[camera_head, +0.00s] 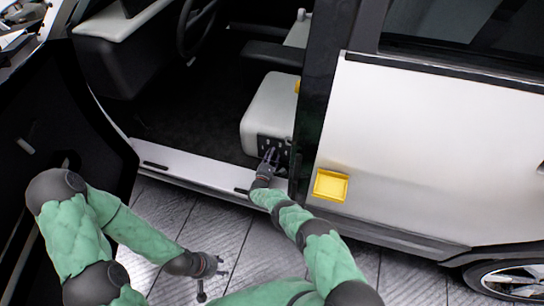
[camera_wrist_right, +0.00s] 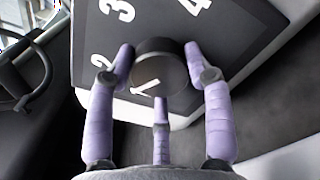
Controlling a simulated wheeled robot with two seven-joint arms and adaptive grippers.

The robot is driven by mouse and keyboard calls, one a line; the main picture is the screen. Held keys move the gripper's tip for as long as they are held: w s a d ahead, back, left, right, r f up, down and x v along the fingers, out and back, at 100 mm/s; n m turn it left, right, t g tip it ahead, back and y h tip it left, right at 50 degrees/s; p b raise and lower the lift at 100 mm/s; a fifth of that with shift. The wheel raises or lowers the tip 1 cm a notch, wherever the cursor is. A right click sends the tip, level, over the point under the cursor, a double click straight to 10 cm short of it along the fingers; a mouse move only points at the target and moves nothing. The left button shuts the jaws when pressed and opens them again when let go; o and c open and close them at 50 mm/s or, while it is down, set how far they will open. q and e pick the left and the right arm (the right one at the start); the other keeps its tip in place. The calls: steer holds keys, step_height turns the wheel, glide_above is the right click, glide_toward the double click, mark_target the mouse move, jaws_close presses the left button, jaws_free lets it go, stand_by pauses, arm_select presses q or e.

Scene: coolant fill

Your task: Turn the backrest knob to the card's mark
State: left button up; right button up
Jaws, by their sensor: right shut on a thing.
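The dark round backrest knob (camera_wrist_right: 158,70) sits on a black panel (camera_wrist_right: 228,25) with white numbers; 2, 3 and 4 show in the right wrist view. A white mark (camera_wrist_right: 146,87) shows low on the knob's face. My right gripper (camera_wrist_right: 162,82) is shut on the knob, its purple fingers around it. In the head view the right gripper (camera_head: 270,156) reaches the panel (camera_head: 274,146) on the side of the pale seat (camera_head: 270,105), and the knob is hidden there. My left gripper (camera_head: 214,275) is open and empty over the floor. I cannot make out a card with a mark.
A yellow tray (camera_head: 331,186) is on the white rear door (camera_head: 420,150), right of the dark pillar (camera_head: 316,90). The white door sill (camera_head: 190,168) runs below the seat. A steering wheel (camera_head: 194,25) is inside. The open front door (camera_head: 60,130) stands at left.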

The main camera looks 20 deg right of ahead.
steer(key=shift+m, duration=0.3)
steer(key=o, duration=1.2)
steer(key=v, duration=1.2)
steer(key=shift+w, duration=0.1)
steer(key=shift+c, duration=0.3)
